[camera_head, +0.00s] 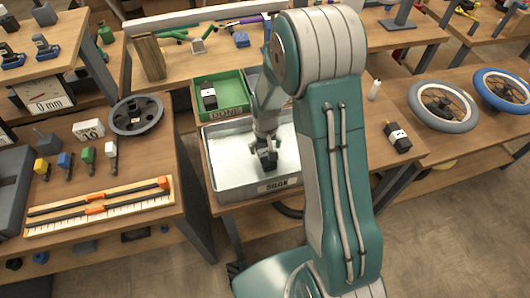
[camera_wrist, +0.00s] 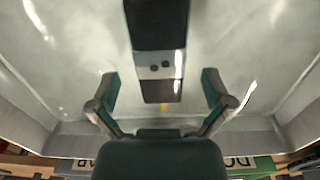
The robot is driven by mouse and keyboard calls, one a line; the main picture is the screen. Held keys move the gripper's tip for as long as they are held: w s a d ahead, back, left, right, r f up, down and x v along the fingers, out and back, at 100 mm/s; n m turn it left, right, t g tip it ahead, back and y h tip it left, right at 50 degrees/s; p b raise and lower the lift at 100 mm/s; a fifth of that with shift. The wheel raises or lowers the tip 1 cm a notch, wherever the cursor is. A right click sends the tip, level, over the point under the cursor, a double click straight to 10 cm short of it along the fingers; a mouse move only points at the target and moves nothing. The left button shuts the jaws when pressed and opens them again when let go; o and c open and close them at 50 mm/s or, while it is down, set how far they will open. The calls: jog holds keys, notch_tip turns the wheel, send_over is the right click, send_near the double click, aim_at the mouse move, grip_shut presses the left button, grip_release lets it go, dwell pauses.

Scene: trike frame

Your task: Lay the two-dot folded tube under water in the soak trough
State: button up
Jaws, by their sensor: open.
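In the wrist view, a folded tube (camera_wrist: 158,30) is black with a pale band carrying two dark dots. It lies in the grey-white soak trough (camera_wrist: 50,60), over its pale floor. My gripper (camera_wrist: 159,76) is open, its two fingers apart on either side of the tube's near end, with gaps on both sides. In the head view, my gripper (camera_head: 266,158) is low inside the soak trough (camera_head: 226,193), and it largely hides the tube there. I cannot tell the exact water level over the tube.
A green bin (camera_head: 235,113) behind the trough holds another black banded tube (camera_head: 209,97). One more black banded tube (camera_head: 397,137) lies on the bench to the right, near a small white bottle (camera_head: 375,90). Wheels (camera_head: 443,106) lie further right. My arm hides the bench's middle.

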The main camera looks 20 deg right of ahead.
notch_tip(320, 180, up, 10)
jog(key=f, duration=0.1)
notch_tip(320, 180, up, 14)
jog(key=t, duration=0.3)
send_over(265, 153)
jog(key=s, duration=0.8)
jog(key=s+r+t, duration=0.1)
jog(key=s+r, duration=0.2)
jog(key=s, duration=0.3)
jog(key=s+r+t, duration=0.1)
jog(key=s+r, duration=0.2)
jog(key=s, duration=0.4)
jog(key=shift+s+r+t, duration=0.15)
jog(key=shift+r+t, duration=0.15)
jog(key=shift+r, duration=0.1)
